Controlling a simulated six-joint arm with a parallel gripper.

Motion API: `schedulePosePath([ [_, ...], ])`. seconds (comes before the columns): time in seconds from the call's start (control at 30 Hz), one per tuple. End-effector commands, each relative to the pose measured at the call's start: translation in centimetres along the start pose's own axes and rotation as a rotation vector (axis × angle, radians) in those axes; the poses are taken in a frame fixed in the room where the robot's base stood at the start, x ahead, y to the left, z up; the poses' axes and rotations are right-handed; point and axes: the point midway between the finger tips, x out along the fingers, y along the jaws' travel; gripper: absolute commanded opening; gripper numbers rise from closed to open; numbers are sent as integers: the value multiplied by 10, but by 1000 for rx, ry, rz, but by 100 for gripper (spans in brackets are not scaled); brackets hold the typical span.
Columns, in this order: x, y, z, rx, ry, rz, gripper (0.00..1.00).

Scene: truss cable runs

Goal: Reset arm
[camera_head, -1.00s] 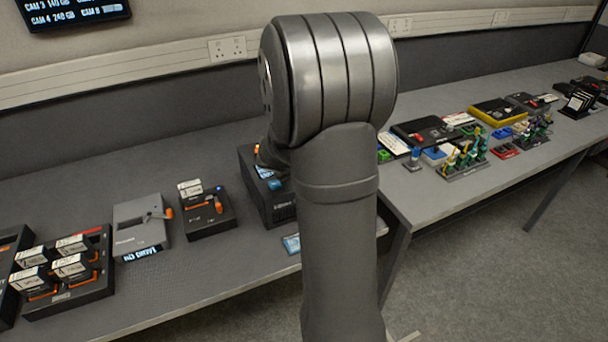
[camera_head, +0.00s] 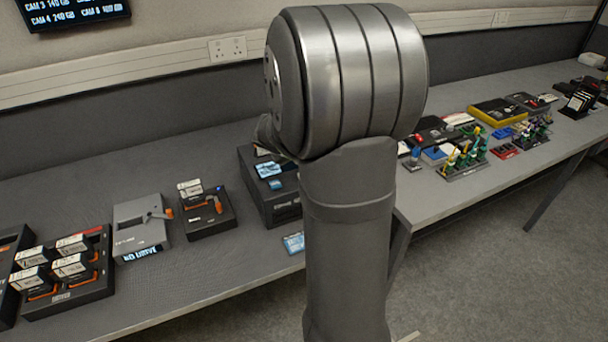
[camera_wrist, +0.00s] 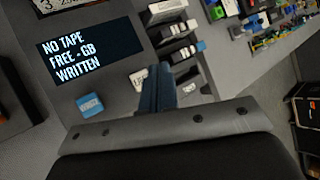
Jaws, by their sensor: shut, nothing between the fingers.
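My gripper (camera_wrist: 158,90) shows in the wrist view with its dark fingers together and nothing between them. It hangs above the bench, in front of a black box whose screen (camera_wrist: 90,52) reads "NO TAPE FREE - GB WRITTEN". In the head view the gripper is hidden behind my own large grey arm, which fills the middle of the picture.
The left bench (camera_head: 130,185) holds a grey unit (camera_head: 140,222) with an orange lever, a small black dock (camera_head: 208,215) and a black rack (camera_head: 75,290) of cartridges. A small blue item (camera_head: 293,243) lies near the front edge. The right bench (camera_head: 440,205) carries many parts.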

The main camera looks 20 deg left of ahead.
Motion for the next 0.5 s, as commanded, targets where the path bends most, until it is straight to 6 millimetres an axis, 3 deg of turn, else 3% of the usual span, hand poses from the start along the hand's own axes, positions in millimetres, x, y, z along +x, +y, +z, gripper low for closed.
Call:
schedulePosePath([
  [0.5,9,6,-7,-2,3,0,0],
])
